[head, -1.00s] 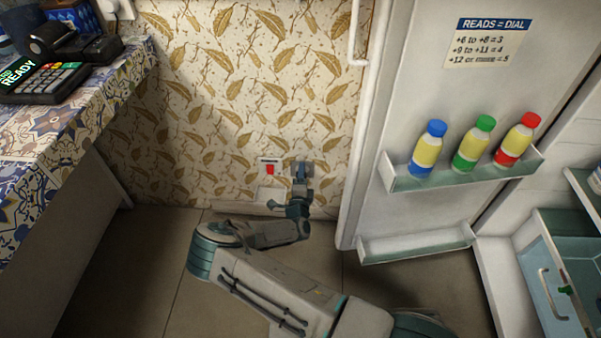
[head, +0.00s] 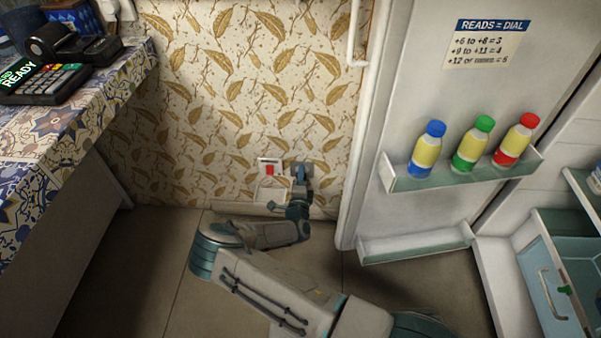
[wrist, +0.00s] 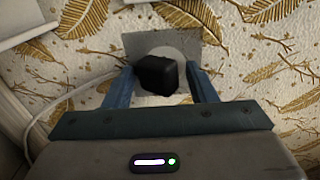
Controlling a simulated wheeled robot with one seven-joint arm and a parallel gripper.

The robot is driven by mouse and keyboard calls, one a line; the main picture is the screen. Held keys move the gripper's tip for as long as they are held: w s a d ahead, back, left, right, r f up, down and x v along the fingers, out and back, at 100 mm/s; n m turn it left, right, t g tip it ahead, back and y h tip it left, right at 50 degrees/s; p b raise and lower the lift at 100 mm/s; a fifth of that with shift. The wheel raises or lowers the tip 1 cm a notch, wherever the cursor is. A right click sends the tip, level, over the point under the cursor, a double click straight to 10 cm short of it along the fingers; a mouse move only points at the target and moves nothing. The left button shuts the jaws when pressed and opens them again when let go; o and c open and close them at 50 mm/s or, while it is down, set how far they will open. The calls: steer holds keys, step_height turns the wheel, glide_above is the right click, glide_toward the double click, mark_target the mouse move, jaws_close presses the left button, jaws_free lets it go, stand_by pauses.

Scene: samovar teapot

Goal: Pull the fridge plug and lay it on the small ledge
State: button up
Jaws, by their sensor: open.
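The black plug (wrist: 158,75) sits at a grey wall plate (wrist: 195,52) in the wrist view. My gripper (wrist: 162,84) is open, with one blue finger on each side of the plug. I cannot tell whether the fingers touch it. In the head view my gripper (head: 301,172) is low at the wallpapered wall, and it hides the plug. A small white ledge (head: 269,194) shows on the wall just left of my gripper, below a white card with a red patch (head: 270,168).
A white cord (wrist: 65,95) runs left of the plug. The open fridge door (head: 410,110) with bottles on its shelf stands right of my arm. A tiled counter (head: 75,125) is on the left. Bare floor (head: 130,270) lies between.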

steer(key=shift+w+f, duration=0.1)
steer(key=c, duration=1.2)
steer(key=shift+o, duration=0.2)
steer(key=shift+s+p, duration=1.6)
steer(key=shift+s, duration=1.45)
steer(key=shift+c, duration=0.2)
